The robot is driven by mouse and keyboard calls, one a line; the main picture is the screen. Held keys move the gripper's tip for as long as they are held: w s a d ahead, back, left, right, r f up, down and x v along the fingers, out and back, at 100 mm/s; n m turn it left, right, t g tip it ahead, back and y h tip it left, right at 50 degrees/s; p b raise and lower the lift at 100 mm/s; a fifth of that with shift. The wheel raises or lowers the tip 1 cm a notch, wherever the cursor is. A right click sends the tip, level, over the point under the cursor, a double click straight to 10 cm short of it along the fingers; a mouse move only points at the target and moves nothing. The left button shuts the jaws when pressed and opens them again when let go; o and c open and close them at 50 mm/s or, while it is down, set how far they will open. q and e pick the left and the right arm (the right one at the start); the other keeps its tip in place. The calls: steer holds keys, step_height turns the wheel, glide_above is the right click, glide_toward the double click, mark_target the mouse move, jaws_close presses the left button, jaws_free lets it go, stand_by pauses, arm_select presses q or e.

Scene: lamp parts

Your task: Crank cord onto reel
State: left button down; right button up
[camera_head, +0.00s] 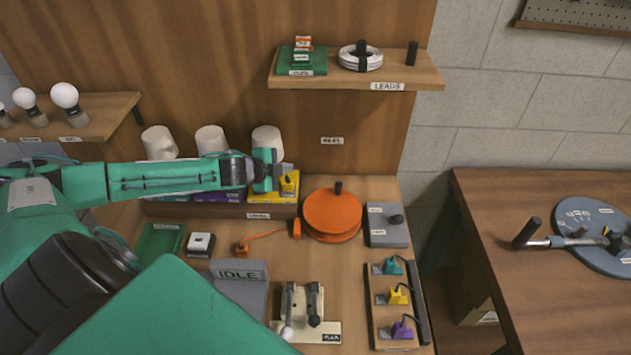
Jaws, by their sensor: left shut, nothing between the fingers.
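The orange reel (333,214) lies flat on the bench, right of centre, with a black upright crank knob (338,188) near its far edge. A thin orange cord (266,236) runs on the bench from an orange plug-like piece (242,249) to an orange block (297,229) at the reel's left side. My left gripper (282,176) reaches in from the left, shut and empty, in front of a white lamp shade and over the yellow box (262,190). It is up and left of the reel, apart from the knob. My right gripper is out of view.
In front are a grey IDLE box (240,279), a lever stand (305,305) and a rack of coloured clips (392,305). A shelf (425,77) hangs above.

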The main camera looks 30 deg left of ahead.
arm_select(q)
steer(key=w+d+n+g+b, duration=0.2)
steer(key=w+n+b, duration=0.1)
steer(key=n, duration=0.8)
steer(key=n+g+h, duration=0.1)
steer(key=n+g, duration=0.2)
steer(key=n, duration=0.5)
glide_above(329, 195)
steer(key=s+a, duration=0.1)
steer(key=f, duration=0.5)
steer(key=shift+s+a+f+b, duration=0.1)
steer(key=shift+s+b, duration=0.1)
steer(key=shift+b, duration=0.15)
steer(key=shift+x, duration=0.8)
steer(key=shift+w+d+p, duration=0.1)
steer(key=shift+d+p, duration=0.2)
steer(key=shift+p, duration=0.45)
steer(key=shift+w+d, duration=0.15)
